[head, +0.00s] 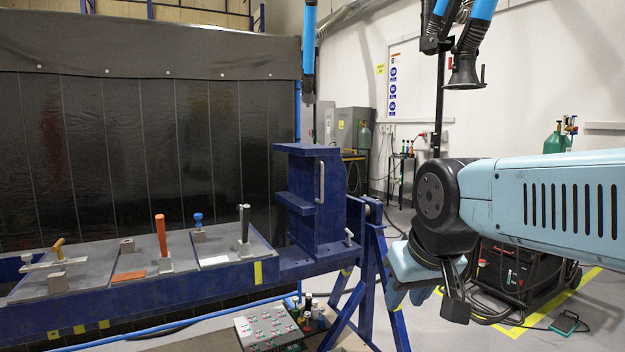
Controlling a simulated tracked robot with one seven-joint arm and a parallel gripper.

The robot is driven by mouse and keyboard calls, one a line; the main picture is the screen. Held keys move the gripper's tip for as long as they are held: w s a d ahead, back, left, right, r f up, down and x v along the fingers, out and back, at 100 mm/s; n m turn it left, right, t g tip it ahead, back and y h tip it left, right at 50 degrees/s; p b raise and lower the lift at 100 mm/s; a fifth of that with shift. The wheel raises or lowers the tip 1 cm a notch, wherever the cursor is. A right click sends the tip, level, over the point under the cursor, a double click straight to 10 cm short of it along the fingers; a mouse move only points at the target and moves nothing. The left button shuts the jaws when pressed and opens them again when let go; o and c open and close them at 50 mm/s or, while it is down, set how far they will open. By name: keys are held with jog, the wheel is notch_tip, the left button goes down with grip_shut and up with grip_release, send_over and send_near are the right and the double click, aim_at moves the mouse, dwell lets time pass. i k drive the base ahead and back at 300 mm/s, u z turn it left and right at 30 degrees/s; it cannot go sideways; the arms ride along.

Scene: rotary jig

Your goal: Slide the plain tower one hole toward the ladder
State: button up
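A blue upright tower (325,205) with a flat top, a side shelf and a silver handle stands at the right end of the long blue jig beam (215,281). I cannot tell whether it is the plain tower, and I see no clear ladder or row of holes. A small silver-handled pin or lever (349,237) shows at its lower right. My gripper (432,292) hangs at the right, apart from the tower and pointing down. My arm comes in from the right edge. The fingers are partly hidden by their angle, so their opening is unclear; I see nothing held.
Several clamps stand on the beam's grey plates, among them an orange-handled one (161,235) and a black-handled one (244,224). A blue trestle (368,285) supports the right end. A button panel (268,327) is in front. A welding machine (512,270) stands behind my gripper.

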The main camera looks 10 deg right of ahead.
aim_at(315, 198)
jog(key=u, duration=0.05)
jog(key=i, duration=0.95)
jog(key=z, duration=0.1)
